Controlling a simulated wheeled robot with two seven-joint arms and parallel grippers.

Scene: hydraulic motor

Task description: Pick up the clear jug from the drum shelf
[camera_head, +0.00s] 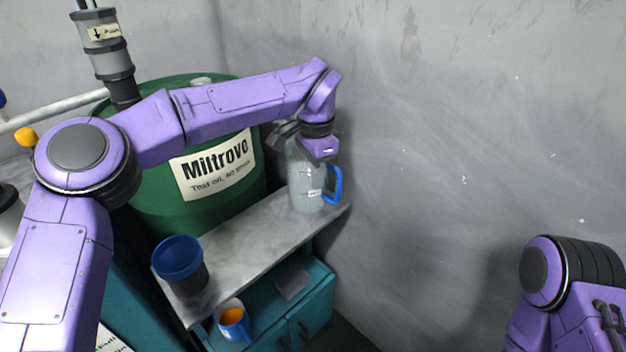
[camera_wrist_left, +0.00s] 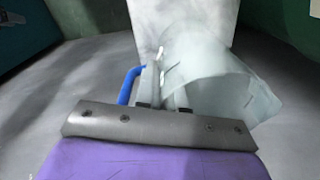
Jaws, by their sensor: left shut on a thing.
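The clear jug (camera_head: 305,187) with a blue handle (camera_head: 335,185) is at the far right end of the grey drum shelf (camera_head: 240,245), beside the green drum. My left gripper (camera_head: 312,155) is above the jug, pointing down, and is shut on it. In the left wrist view the jug (camera_wrist_left: 215,80) lies beyond the gripper (camera_wrist_left: 162,100), with its blue handle to the left. I cannot tell whether the jug's base touches the shelf. My right gripper is not in view; only part of my right arm shows at the lower right.
The green drum (camera_head: 160,205) with a "Miltrovo" label stands behind the shelf. A dark container with a blue rim (camera_head: 185,270) stands at the shelf's near end. A grey wall (camera_head: 450,120) is close on the right.

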